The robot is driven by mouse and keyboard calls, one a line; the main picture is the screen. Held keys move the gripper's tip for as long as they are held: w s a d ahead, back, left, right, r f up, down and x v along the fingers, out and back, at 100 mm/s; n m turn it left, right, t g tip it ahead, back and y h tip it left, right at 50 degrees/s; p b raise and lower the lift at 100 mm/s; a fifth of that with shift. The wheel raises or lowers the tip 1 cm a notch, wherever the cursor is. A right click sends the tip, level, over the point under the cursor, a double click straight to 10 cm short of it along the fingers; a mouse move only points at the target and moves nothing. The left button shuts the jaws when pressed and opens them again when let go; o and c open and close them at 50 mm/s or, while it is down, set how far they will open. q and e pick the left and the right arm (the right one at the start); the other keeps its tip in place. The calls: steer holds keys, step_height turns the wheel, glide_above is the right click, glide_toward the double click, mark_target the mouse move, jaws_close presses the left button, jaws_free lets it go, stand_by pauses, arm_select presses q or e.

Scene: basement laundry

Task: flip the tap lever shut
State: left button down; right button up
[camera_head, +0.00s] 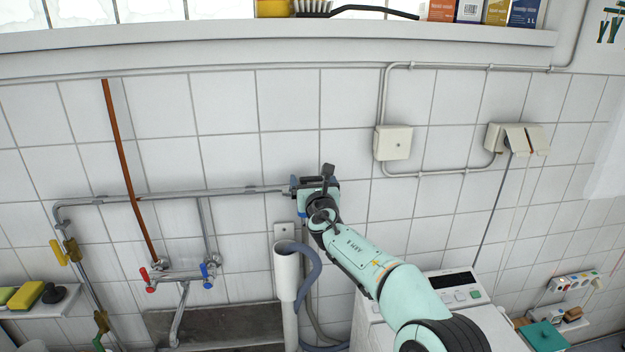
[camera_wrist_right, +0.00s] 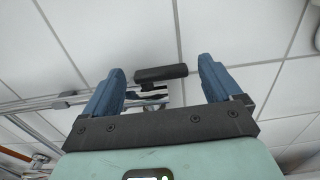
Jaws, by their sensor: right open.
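My right gripper (camera_head: 314,184) is raised to the tiled wall at the end of the grey pipe, and it hides most of the tap there. In the right wrist view its two blue fingers are open. The black tap lever (camera_wrist_right: 161,73) shows between the fingertips, lying crosswise with small gaps to both sides. Nothing is gripped. Part of the shiny metal tap body (camera_wrist_right: 150,98) shows below the lever. In the head view a dark piece above the gripper (camera_head: 328,170) looks like the lever. My left gripper is not in view.
The grey pipe (camera_head: 170,196) runs along the wall to the tap. A mixer tap with red and blue handles (camera_head: 180,276) is lower left. A white standpipe with a grey hose (camera_head: 287,272) is below the gripper. A white washing machine (camera_head: 455,285) stands lower right.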

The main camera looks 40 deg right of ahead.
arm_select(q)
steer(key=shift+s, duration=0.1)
arm_select(e)
steer(key=c, duration=1.1)
steer(key=shift+o, duration=0.2)
steer(key=shift+a+r+m+g+h+p, duration=0.3)
steer(key=shift+m+g+h+p, duration=0.3)
steer(key=shift+m+h+p, duration=0.25)
steer(key=shift+a+f+m+g+h, duration=0.15)
steer(key=shift+m+g+h, duration=0.3)
steer(key=shift+g+h, duration=0.25)
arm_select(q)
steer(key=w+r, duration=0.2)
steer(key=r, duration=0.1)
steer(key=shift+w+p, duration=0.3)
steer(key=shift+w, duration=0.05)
arm_select(e)
steer(key=shift+s+h, duration=0.1)
steer(key=shift+h, duration=0.25)
steer(key=o, duration=1.1)
steer(key=shift+f, duration=0.1)
steer(key=shift+c, duration=0.2)
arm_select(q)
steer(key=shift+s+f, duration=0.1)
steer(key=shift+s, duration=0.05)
